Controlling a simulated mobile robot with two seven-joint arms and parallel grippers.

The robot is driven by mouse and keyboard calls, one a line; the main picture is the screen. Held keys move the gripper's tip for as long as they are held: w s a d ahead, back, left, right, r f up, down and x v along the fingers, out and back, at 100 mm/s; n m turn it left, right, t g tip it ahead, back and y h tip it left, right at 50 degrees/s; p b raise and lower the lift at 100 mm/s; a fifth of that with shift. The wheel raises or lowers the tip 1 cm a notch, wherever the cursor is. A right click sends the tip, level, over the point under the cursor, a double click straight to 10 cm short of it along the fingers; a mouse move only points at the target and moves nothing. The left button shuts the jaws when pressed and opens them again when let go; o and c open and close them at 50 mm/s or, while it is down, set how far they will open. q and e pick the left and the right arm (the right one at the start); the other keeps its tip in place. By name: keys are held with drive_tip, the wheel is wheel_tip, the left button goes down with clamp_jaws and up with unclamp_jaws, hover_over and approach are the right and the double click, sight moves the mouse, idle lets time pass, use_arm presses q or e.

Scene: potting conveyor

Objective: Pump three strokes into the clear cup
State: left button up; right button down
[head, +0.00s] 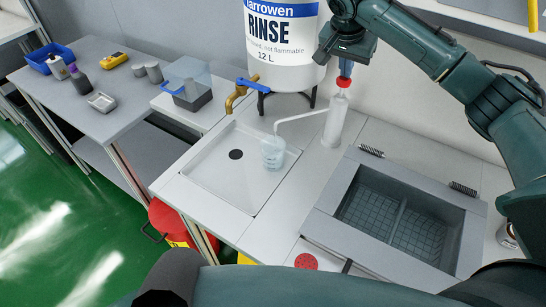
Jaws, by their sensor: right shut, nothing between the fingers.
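The clear cup (271,158) stands upright in the shallow white sink, near its right edge. A white pump bottle (335,122) with a red collar (343,82) stands to its right on the white counter. The bottle's thin white spout (300,116) reaches left and bends down at the cup's mouth. My right gripper (345,68) comes down from above with its fingertips shut and empty, at the top of the bottle just over the red collar. It hides the pump head, so contact is hard to tell. My left gripper is not in view.
A white rinse drum (283,50) with a brass tap (240,92) and blue lever stands behind the sink (215,180). A grey basin (400,225) with a grid floor lies right of the bottle. A clear bin (188,85) and a side table (120,110) with small items are left.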

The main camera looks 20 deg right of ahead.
drive_tip(key=shift+f, duration=0.8)
drive_tip(key=shift+r, duration=1.6)
wheel_tip(320, 180, up, 6)
idle(0.4)
